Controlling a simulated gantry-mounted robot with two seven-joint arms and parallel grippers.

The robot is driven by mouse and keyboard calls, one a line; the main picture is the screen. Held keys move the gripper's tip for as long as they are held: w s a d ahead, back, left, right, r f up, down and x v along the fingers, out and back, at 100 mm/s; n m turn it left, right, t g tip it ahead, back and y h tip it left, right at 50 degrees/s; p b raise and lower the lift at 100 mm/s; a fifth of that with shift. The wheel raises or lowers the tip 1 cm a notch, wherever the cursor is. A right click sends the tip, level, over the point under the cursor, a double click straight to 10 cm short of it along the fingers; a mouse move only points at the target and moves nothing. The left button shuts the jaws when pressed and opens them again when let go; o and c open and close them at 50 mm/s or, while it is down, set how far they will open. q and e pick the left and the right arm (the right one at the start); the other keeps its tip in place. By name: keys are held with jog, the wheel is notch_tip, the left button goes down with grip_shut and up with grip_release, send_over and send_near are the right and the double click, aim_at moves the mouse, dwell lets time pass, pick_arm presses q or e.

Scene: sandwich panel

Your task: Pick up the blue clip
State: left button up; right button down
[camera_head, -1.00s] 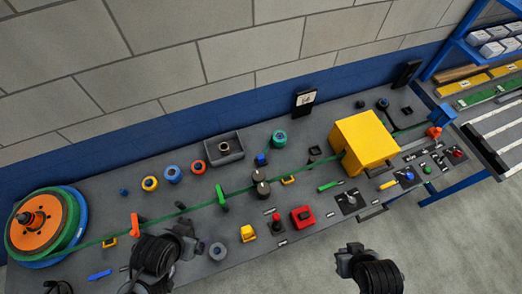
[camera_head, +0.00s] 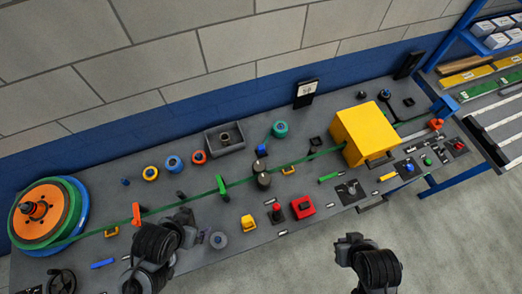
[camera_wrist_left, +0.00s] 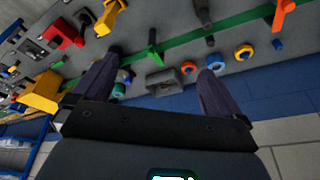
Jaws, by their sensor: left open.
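A small flat blue piece (camera_head: 102,263), probably the blue clip, lies on the grey bench at the front left in the head view. I do not make it out in the left wrist view. My left gripper (camera_head: 183,219) is over the front of the bench, to the right of that piece and apart from it. In the left wrist view my left gripper (camera_wrist_left: 160,65) has its fingers spread, with nothing held between them. My right gripper (camera_head: 352,242) is off the bench's front edge; its fingers are too dark to read.
A green belt (camera_head: 200,196) runs from the orange and green reel (camera_head: 38,212) to the yellow box (camera_head: 365,135). An orange upright piece (camera_head: 136,213) and a green one (camera_head: 221,186) stand at the belt. A grey tray (camera_head: 210,143) sits behind.

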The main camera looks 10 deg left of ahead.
pick_arm(q)
jog(key=shift+d, duration=0.1)
jog(key=c, duration=0.8)
